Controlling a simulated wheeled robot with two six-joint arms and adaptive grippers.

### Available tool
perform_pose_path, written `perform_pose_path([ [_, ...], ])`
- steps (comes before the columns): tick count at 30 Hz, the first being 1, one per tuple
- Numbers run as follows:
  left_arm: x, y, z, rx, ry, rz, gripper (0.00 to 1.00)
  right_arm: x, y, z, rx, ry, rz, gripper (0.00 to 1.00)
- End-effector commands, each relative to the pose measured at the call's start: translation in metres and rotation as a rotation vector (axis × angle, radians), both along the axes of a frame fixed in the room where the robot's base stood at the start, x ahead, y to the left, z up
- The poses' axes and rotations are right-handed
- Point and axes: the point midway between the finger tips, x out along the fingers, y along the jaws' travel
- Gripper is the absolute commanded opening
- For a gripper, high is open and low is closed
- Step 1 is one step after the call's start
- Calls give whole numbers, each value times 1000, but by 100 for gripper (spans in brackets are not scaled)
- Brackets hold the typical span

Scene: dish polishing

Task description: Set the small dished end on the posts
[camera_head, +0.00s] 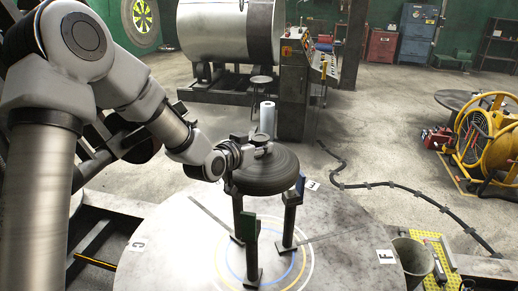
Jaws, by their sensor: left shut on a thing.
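The small dished end (268,173) is a dark, round metal dome in the middle of the head view. My left gripper (258,148) is shut on it at its top. The dished end is over the posts (252,245), which stand on the round pale table (190,250); green and blue pads cap the two nearer posts. Its lower edge overlaps the post tops in the picture, and I cannot tell whether it touches them. The third post is partly hidden under it. My right gripper is not in view.
A bucket (413,260) and a yellow tray (440,258) stand at the table's right edge. A control console (297,85) and a large steel cylinder (230,32) are behind. A yellow cable reel (492,140) is at the right. A cable crosses the open floor.

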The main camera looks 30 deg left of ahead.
Motion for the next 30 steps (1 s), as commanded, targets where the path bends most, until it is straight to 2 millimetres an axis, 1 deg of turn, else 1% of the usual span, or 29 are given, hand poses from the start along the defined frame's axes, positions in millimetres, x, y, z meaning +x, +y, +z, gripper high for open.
perform_pose_path([
  [6,1,0,-11,1,-6,1,0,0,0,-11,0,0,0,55],
  [30,0,0,-51,0,-5,0,0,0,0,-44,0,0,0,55],
])
